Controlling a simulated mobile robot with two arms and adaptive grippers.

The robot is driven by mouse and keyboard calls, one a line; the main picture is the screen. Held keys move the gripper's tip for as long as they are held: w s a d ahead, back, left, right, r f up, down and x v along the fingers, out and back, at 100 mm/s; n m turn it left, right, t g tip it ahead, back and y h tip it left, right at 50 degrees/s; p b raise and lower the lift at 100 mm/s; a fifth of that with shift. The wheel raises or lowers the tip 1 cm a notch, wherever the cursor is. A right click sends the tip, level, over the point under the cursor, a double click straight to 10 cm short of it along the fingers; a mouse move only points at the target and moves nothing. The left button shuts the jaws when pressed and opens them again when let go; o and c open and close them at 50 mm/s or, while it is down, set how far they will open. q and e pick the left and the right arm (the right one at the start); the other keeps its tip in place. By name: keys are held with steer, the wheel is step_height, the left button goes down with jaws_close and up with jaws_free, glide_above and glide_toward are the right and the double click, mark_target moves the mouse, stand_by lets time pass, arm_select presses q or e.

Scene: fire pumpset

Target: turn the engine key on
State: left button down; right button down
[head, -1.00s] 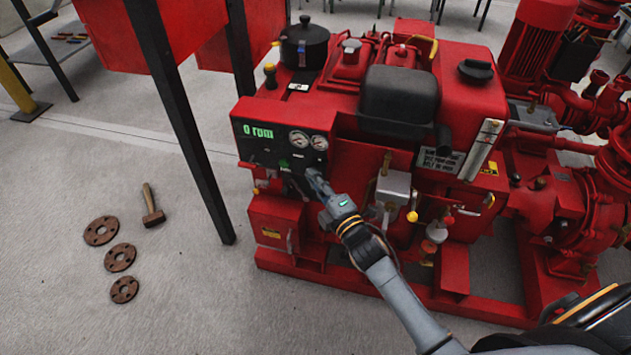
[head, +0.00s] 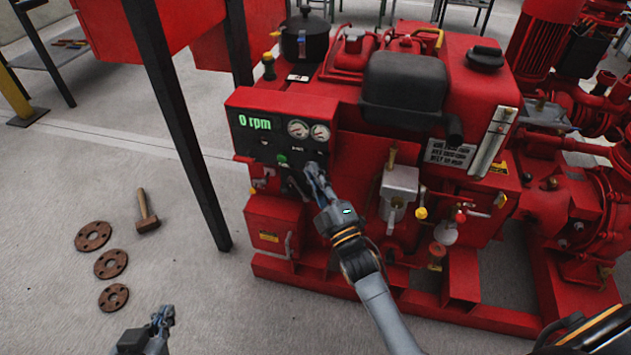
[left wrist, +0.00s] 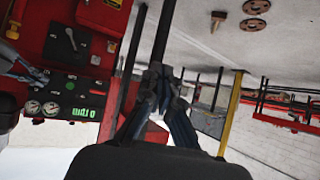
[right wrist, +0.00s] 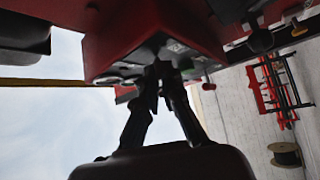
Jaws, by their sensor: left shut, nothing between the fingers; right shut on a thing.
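The black control panel (head: 268,152) on the red engine (head: 350,110) has a green display reading 0 rpm (head: 255,122), two round gauges and a small green light or button. My right gripper (head: 313,170) is at the panel's lower right, below the gauges, with its fingers shut. What they hold is small and hidden behind the fingertips, probably the engine key. In the right wrist view the fingertips (right wrist: 160,72) meet the panel's dark face. My left gripper (head: 163,318) is low at the left, away from the engine; its fingers (left wrist: 155,78) are shut and empty.
A black support post (head: 180,130) stands left of the panel. A hammer (head: 146,212) and rusty flanges (head: 93,236) lie on the floor at the left. A grey box with valve (head: 398,190) is right of my right gripper.

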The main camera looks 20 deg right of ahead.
arm_select(q)
steer(key=w+d+r+t+h+b, duration=0.1)
steer(key=r+t+h+b, duration=0.1)
steer(key=r+t, duration=0.4)
steer(key=w+d+r+t+h+b, duration=0.1)
steer(key=r+t, duration=0.5)
steer(key=r, duration=0.7)
steer(key=shift+w+d+r+m+t+h+b, duration=0.2)
steer(key=shift+d+r+m+t+h+b, duration=0.1)
steer(key=shift+d+h+b, duration=0.4)
arm_select(e)
steer(key=shift+w+a+f+m+t+h, duration=0.1)
steer(key=shift+f+m+t+h, duration=0.1)
steer(key=shift+m+t+h, duration=0.6)
steer(key=shift+f+m+t+h, duration=0.15)
steer(key=shift+m+t+h, duration=0.15)
steer(key=shift+m, duration=1)
arm_select(q)
steer(key=shift+f, duration=0.1)
arm_select(e)
steer(key=c, duration=1.5)
jaws_free()
steer(key=shift+r, duration=0.1)
steer(key=v, duration=1.2)
